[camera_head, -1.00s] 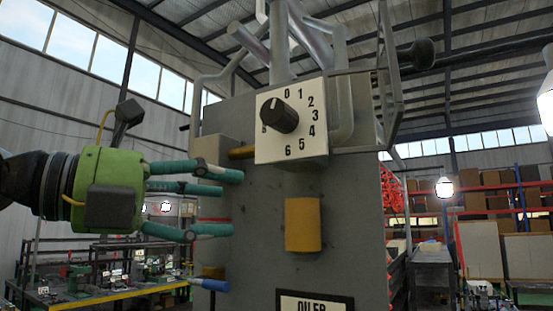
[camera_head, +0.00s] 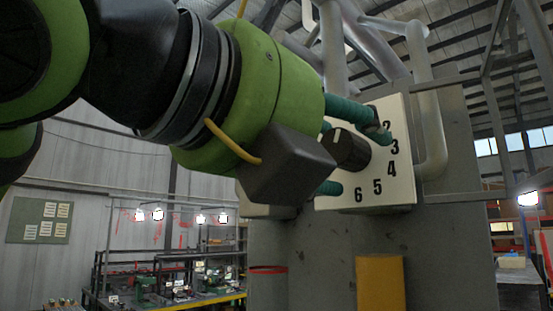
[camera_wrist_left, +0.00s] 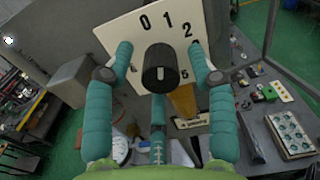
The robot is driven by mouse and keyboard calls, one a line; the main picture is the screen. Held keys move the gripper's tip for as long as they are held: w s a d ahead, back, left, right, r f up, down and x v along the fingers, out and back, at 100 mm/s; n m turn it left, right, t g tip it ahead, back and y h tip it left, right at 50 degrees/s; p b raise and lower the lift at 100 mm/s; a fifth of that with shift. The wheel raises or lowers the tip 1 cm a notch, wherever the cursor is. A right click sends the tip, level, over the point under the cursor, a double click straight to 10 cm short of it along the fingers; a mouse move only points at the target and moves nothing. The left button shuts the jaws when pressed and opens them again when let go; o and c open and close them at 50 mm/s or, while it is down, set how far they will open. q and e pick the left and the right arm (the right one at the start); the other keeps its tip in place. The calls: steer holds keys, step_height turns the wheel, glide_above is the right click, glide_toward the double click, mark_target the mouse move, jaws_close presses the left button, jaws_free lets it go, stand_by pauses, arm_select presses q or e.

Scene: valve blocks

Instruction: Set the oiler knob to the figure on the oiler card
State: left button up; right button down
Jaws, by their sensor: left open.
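The black oiler knob (camera_head: 347,149) sits on a white numbered dial plate (camera_head: 398,188); both also show in the wrist view, knob (camera_wrist_left: 159,70) and plate (camera_wrist_left: 182,18). The knob has a white mark on its face; I cannot tell exactly which figure it points at. My left gripper (camera_head: 362,161) is open, its teal fingers spread around the knob; I cannot tell whether they touch it. In the head view 2 to 6 show, with 0 and 1 hidden behind a finger; the wrist view shows 0, 1 and 2. The oiler card's figure is not readable. My right gripper is not in view.
The dial plate is on a grey cabinet (camera_head: 440,260) with a yellow cylinder (camera_head: 380,283) below. Pale pipes (camera_head: 429,110) run above and right of the plate. A workbench (camera_head: 190,300) with small items stands behind at left.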

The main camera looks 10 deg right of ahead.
arm_select(q)
steer(key=shift+w+d, duration=0.15)
steer(key=shift+d, duration=0.15)
steer(key=shift+a, duration=0.15)
jaws_close()
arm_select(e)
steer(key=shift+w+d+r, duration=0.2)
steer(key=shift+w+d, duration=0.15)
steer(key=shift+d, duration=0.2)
